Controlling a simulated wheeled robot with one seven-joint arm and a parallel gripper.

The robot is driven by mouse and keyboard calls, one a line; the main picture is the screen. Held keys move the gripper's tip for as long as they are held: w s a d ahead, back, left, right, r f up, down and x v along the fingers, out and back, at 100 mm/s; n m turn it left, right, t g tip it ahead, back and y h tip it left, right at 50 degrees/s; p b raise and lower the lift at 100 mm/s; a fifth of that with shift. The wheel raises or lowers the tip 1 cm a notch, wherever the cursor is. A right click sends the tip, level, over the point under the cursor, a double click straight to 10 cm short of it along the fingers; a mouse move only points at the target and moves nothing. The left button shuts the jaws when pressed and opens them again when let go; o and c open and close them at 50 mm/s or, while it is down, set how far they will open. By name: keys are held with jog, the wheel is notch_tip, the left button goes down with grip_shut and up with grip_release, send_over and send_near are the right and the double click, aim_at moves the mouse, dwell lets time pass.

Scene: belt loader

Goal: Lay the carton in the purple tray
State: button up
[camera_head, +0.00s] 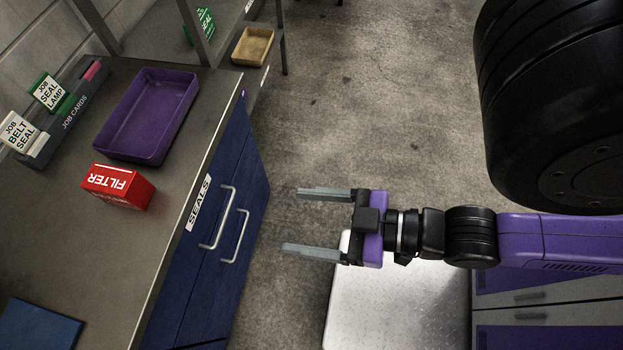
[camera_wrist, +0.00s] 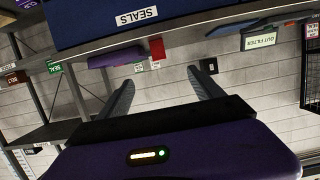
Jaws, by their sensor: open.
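The carton (camera_head: 117,187) is a red box marked FILTER. It lies on the grey worktop near its right edge, just in front of the purple tray. The purple tray (camera_head: 113,149) is shallow and rectangular, stands on the same worktop and looks empty. My gripper (camera_head: 304,220) is open and empty, off to the right of the worktop over the floor, its two grey fingers pointing left toward the blue cabinet. In the wrist view the picture is upside down; the carton (camera_wrist: 157,50) and the tray (camera_wrist: 117,57) show small past the bench edge.
A card rack (camera_head: 70,112) with JOB SEAL LAMP and JOB BELT SEAL cards stands behind the tray. A blue flat item (camera_head: 38,326) lies at the worktop's near end. The blue cabinet (camera_head: 216,219) has protruding handles. A yellowish tray (camera_head: 253,46) sits on the rear shelf.

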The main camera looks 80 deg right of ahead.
jog(key=shift+o, duration=0.4)
jog(key=shift+s+r, duration=0.3)
jog(key=shift+s, duration=0.2)
